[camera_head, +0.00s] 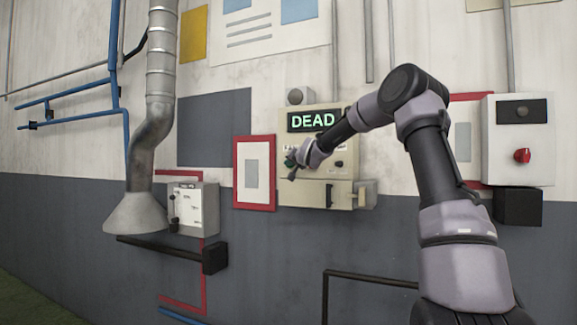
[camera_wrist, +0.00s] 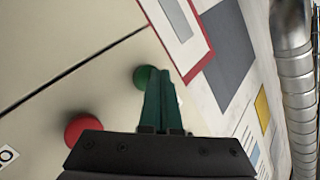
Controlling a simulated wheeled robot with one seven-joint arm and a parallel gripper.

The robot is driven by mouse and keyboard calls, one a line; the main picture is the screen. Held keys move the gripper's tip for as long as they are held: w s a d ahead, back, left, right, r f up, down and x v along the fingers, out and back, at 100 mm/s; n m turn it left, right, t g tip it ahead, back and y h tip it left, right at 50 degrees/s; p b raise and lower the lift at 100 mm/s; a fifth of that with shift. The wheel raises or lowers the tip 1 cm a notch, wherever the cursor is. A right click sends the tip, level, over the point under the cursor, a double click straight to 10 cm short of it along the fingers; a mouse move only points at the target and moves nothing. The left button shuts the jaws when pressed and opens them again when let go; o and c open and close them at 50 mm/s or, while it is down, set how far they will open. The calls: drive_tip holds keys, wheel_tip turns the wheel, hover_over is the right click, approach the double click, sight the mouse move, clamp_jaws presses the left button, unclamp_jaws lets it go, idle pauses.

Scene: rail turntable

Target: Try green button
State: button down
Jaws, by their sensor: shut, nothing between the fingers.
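The green button (camera_wrist: 145,76) shows in the wrist view on a beige panel, just at the left edge of my fingers and partly hidden by them. A red button (camera_wrist: 83,129) sits on the same panel to its lower left. My gripper (camera_wrist: 168,72) is shut and empty, with green fingers side by side, their tips at or close to the panel beside the green button. I cannot tell whether they touch it. In the head view my gripper (camera_head: 290,168) is at the left side of the beige control box (camera_head: 318,193), below a display (camera_head: 313,121) reading "DEAD".
A red-framed plate (camera_head: 255,172) hangs left of the box. A grey box with levers (camera_head: 193,207) and a metal duct (camera_head: 153,130) stand farther left. A white box with a red knob (camera_head: 522,155) is at right. A dark rail (camera_head: 370,279) is low in front.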

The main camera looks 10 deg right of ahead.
drive_tip(key=shift+s+a, duration=0.45)
drive_tip(key=shift+s, duration=0.2)
drive_tip(key=shift+s+a, duration=0.75)
drive_tip(key=shift+s, duration=0.3)
drive_tip(key=shift+s+a, duration=0.75)
drive_tip(key=shift+s, duration=0.25)
